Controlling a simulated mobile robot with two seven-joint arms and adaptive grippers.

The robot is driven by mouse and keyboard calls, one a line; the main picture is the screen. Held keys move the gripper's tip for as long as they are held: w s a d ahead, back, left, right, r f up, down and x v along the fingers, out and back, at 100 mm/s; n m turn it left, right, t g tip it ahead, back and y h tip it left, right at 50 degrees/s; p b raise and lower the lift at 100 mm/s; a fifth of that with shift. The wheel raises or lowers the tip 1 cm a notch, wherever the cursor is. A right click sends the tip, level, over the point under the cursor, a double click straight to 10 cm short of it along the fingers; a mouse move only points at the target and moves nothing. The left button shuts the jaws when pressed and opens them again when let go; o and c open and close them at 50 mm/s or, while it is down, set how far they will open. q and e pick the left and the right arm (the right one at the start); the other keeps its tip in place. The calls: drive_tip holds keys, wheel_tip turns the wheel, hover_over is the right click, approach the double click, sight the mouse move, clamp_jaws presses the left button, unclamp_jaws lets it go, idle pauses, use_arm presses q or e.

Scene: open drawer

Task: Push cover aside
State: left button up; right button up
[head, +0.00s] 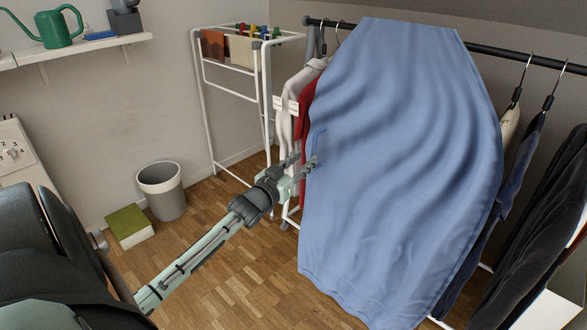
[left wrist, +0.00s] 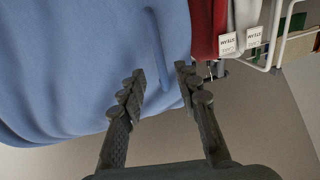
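A large blue cover (head: 400,160) drapes over the clothes rail and hangs almost to the floor. A blue strip (head: 319,143) sits on its left edge; in the left wrist view the strip (left wrist: 157,52) runs toward the gap between my fingers. My left gripper (head: 302,164) is at the cover's left edge, just below the strip. In the left wrist view its two fingers (left wrist: 160,80) are apart, with nothing clearly held between them. I cannot tell whether a finger touches the cover. My right gripper does not show.
Light and red garments (head: 304,95) hang left of the cover, dark clothes (head: 535,230) right of it. A white drying rack (head: 205,110) stands behind. A bin (head: 162,192) and a green-topped box (head: 128,226) stand on the wooden floor, which is open in front of the cover.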

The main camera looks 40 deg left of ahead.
use_arm(q)
drive_tip(key=s, duration=0.3)
drive_tip(key=s+d, duration=0.1)
drive_tip(key=s, duration=0.1)
drive_tip(key=shift+s, duration=0.15)
drive_tip(key=s+d+f+m+g+p, duration=0.1)
drive_tip(key=s+d+f+g, duration=0.4)
drive_tip(key=f, duration=0.4)
drive_tip(key=s+d+f+g+p, duration=0.2)
drive_tip(key=s+d+f+g, duration=0.1)
drive_tip(key=s+d+f, duration=0.4)
drive_tip(key=s+d+f+m+g, duration=0.1)
drive_tip(key=s+d+f+g, duration=0.2)
drive_tip(key=s, duration=0.3)
drive_tip(key=s+d+f+m+g+h, duration=0.1)
drive_tip(key=s+d+f+g, duration=0.2)
drive_tip(key=s, duration=0.4)
drive_tip(key=shift+d+f+g+p, duration=0.4)
drive_tip(key=shift+d+f, duration=0.2)
drive_tip(key=shift+d, duration=0.4)
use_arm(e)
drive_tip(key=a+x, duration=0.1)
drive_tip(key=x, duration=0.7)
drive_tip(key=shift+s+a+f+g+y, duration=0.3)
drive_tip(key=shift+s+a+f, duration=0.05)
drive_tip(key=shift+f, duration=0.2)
